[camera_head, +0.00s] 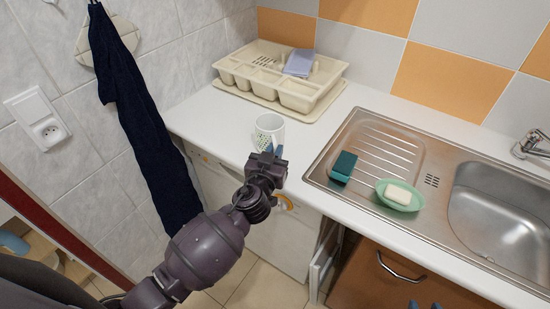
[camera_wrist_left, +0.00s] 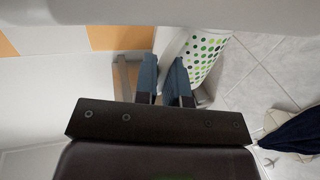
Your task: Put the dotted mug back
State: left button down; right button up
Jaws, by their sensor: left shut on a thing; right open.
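The white mug with green dots (camera_head: 270,131) is upright over the left part of the counter, near its front edge. Its dotted side also shows large in the left wrist view (camera_wrist_left: 207,55). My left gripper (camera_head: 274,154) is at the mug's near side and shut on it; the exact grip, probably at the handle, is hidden. In the left wrist view its two blue fingers (camera_wrist_left: 165,85) are close together beside the mug. I cannot tell whether the mug's base touches the counter. My right gripper (camera_head: 425,304) shows only its blue fingertips at the bottom edge, apart and empty.
A cream dish rack (camera_head: 262,87) with a folded lilac cloth (camera_head: 300,63) stands behind the mug on the white counter (camera_head: 208,112). To the right are the steel sink (camera_head: 500,212), a green sponge (camera_head: 344,165) and a soap dish (camera_head: 400,203). A dark towel (camera_head: 140,120) hangs left.

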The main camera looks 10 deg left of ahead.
pick_arm(q)
jog(key=shift+f, duration=0.8)
pick_arm(e)
jog(key=shift+s+d+f, duration=0.1)
jog(key=shift+s+f, duration=0.4)
jog(key=shift+f, duration=0.3)
jog(key=shift+r, duration=0.1)
pick_arm(q)
jog(key=shift+f+b, duration=0.1)
jog(key=shift+b, duration=0.2)
pick_arm(e)
jog(key=shift+w, duration=0.2)
pick_arm(q)
jog(key=c, duration=1.2)
grip_release()
pick_arm(e)
jog(key=shift+w+r, duration=0.2)
jog(key=shift+w, duration=0.15)
jog(key=shift+r, duration=0.15)
